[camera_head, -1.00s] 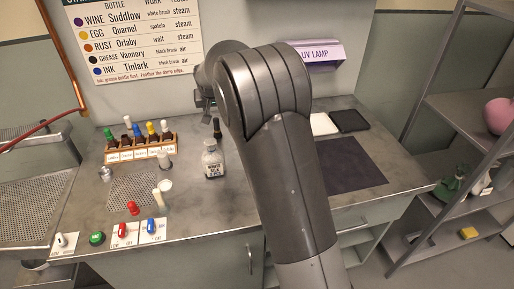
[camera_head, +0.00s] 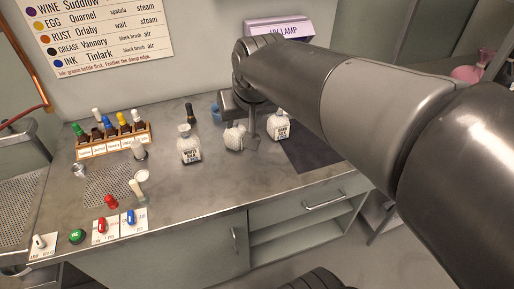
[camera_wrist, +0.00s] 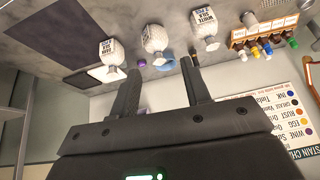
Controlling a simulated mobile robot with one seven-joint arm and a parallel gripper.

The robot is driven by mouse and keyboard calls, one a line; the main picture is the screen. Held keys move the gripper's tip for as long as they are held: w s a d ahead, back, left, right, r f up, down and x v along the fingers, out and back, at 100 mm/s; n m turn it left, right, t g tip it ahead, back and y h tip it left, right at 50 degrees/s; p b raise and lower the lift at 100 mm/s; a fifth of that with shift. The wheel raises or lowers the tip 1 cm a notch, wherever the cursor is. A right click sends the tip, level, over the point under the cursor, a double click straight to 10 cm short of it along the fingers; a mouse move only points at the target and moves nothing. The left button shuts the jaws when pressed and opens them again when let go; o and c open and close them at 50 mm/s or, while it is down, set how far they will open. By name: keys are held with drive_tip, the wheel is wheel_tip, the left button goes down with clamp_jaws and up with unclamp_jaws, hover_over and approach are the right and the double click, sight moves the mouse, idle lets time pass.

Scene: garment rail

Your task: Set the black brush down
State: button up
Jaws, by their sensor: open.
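My gripper (camera_head: 252,132) is at the back of the counter, partly hidden by my own arm in the head view. In the wrist view its two fingers (camera_wrist: 160,92) stand apart with nothing held between them. A dark upright object (camera_head: 190,114) stands at the back of the counter, left of the gripper; it may be the black brush or a dark bottle, and I cannot tell which. In the wrist view a brown-and-dark object (camera_wrist: 194,57) shows beside the right finger.
A wooden bottle rack (camera_head: 112,143) and a dark mat (camera_head: 312,155) lie either side.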

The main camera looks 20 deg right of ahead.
drive_tip(key=s+f, duration=0.3)
drive_tip(key=s, duration=0.9)
drive_tip(key=shift+d+f, duration=0.25)
drive_tip(key=shift+d, duration=0.2)
